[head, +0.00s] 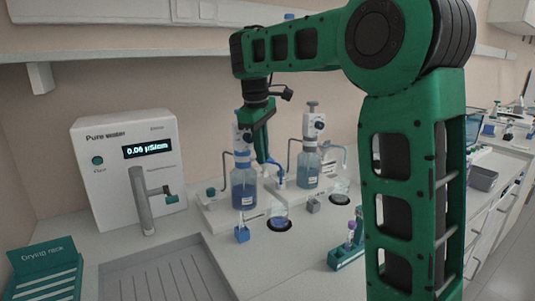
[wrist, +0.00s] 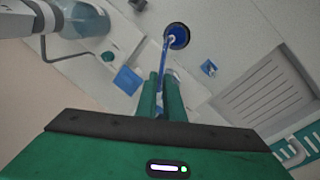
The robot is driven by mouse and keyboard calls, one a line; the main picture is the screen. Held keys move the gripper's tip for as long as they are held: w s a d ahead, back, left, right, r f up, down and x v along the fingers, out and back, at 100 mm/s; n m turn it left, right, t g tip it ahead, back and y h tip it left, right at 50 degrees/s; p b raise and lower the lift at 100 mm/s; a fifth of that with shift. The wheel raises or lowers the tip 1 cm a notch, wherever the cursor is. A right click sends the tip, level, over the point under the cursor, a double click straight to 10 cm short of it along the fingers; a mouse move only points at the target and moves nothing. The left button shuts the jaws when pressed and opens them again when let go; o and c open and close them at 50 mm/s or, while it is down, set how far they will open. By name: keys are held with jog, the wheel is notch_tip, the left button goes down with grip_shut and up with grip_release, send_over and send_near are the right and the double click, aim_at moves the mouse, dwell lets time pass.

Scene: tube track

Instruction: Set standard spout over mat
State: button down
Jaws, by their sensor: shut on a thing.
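The left dispenser (head: 244,185) is a bottle of dark blue liquid with a white pump head, standing on a white base. Its blue spout (head: 275,163) reaches out to the right. My gripper (head: 264,158) is shut on this spout; the wrist view shows the spout (wrist: 167,58) running out from between the fingers (wrist: 160,95). A black round mat (head: 269,225) with a clear beaker (head: 280,213) on it lies in front. In the wrist view the spout's tip overlaps the mat (wrist: 186,42). I cannot read which bottle is the standard.
A second dispenser (head: 307,170) with paler blue liquid stands to the right, with its own beaker (head: 341,188). A blue block (head: 242,233), grey block (head: 313,205) and green tube rack (head: 346,256) stand in front. The water unit (head: 130,165) and sink (head: 165,272) are left.

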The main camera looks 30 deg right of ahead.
jog(key=shift+w+d, duration=0.1)
jog(key=c, duration=1.9)
grip_release()
jog(key=shift+o, duration=0.2)
notch_tip(320, 180, up, 10)
jog(key=s+a, duration=0.1)
jog(key=shift+a+r, duration=0.15)
jog(key=shift+a, duration=0.2)
